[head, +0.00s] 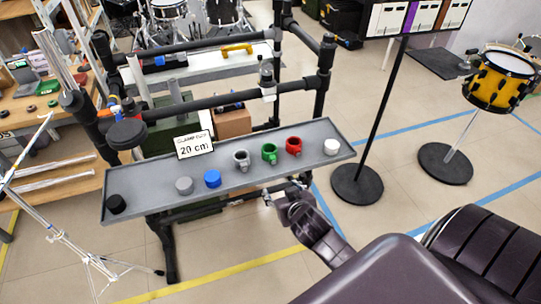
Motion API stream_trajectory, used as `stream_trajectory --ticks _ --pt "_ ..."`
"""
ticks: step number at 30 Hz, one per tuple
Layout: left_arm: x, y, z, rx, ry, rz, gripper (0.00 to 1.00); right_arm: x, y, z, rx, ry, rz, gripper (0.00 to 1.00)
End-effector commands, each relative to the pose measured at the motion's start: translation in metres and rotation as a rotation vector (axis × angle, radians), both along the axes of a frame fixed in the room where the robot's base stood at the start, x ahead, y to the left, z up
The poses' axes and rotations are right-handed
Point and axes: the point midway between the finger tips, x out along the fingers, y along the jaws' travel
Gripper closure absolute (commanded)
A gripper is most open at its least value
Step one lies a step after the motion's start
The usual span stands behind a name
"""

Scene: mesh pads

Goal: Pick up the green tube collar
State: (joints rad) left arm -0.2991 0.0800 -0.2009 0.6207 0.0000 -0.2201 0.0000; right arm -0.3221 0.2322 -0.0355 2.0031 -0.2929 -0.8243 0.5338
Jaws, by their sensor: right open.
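The green tube collar (269,152) stands on the grey tray (230,195), right of the middle, between a grey collar and a red collar. My right gripper (270,196) is just in front of the tray's near edge, below the green collar in the picture and apart from it. It is open, and I see nothing between its fingers. My left gripper is not in the head view.
On the tray are a grey collar (241,159), a red collar (293,146), a white cap (331,147), a blue cap (212,178), a grey cap (184,185) and a black cap (116,203). A "20 cm" sign (194,145) stands behind. Black rack tubes (225,100) rise beyond.

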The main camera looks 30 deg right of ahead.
Motion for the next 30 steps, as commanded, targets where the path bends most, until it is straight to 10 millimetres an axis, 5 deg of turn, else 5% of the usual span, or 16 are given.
stream_trajectory --ticks 4,11,30 --pt "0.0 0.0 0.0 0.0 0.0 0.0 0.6 0.039 -0.022 0.02 0.001 -0.147 -0.017 0.4" --pt "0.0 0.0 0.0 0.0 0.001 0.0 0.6 0.065 -0.034 0.031 0.011 -0.24 -0.014 0.4" --pt "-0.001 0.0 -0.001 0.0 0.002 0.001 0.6 0.126 -0.048 0.001 0.012 -0.238 -0.013 0.4"
